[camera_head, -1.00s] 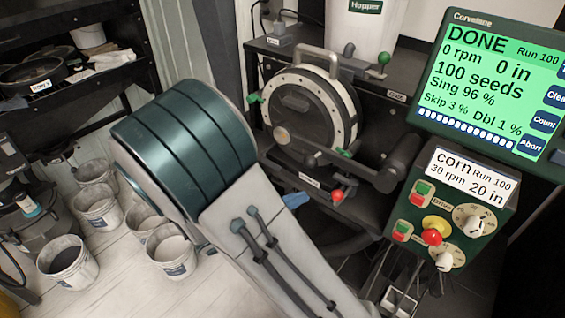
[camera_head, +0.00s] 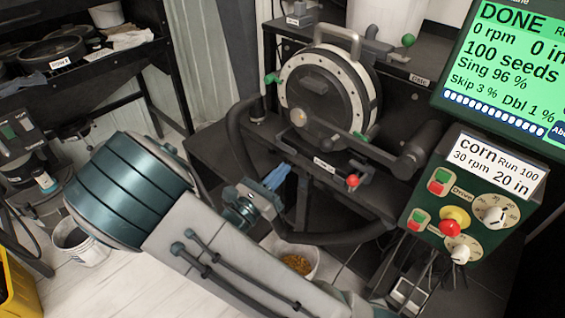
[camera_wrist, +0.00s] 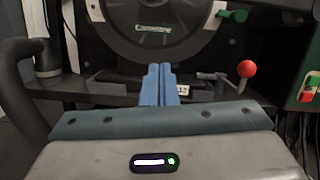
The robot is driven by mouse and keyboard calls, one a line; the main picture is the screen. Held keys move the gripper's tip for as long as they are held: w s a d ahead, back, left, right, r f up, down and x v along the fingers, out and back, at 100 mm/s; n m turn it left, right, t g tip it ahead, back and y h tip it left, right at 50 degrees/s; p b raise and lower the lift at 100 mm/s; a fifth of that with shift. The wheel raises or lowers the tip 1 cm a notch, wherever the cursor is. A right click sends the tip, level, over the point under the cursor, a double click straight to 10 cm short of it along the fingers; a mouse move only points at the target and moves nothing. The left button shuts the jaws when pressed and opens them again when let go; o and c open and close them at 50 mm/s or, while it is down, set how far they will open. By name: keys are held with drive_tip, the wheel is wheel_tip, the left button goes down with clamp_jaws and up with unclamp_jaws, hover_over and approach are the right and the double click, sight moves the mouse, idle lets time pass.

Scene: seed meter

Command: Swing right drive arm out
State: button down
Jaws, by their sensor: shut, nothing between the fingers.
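The dark drive arm (camera_head: 375,147) runs across the lower front of the round seed meter (camera_head: 325,92) to a thick cylinder at its right end. The meter has a pale rim, and its dark face also shows in the wrist view (camera_wrist: 152,30). A red ball knob (camera_head: 352,181) sits below the drive arm, and it shows right of my fingers in the wrist view (camera_wrist: 246,68). My gripper (camera_head: 278,176) is shut and empty, with blue fingers, in front of the stand and below left of the meter. In the wrist view the fingertips (camera_wrist: 158,72) are together below the meter face.
A dark curved tube (camera_head: 330,237) loops below the meter, and it stands close at left in the wrist view (camera_wrist: 22,90). The green control box (camera_head: 470,208) and lit display (camera_head: 508,75) are at right. A bucket of seed (camera_head: 298,263) stands on the floor below.

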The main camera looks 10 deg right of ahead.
drive_tip(key=w+d+r+p, duration=0.2)
drive_tip(key=w+d+r, duration=0.3)
drive_tip(key=shift+w+d+r, duration=0.15)
drive_tip(key=shift+d+r, duration=0.25)
drive_tip(key=shift+r, duration=0.1)
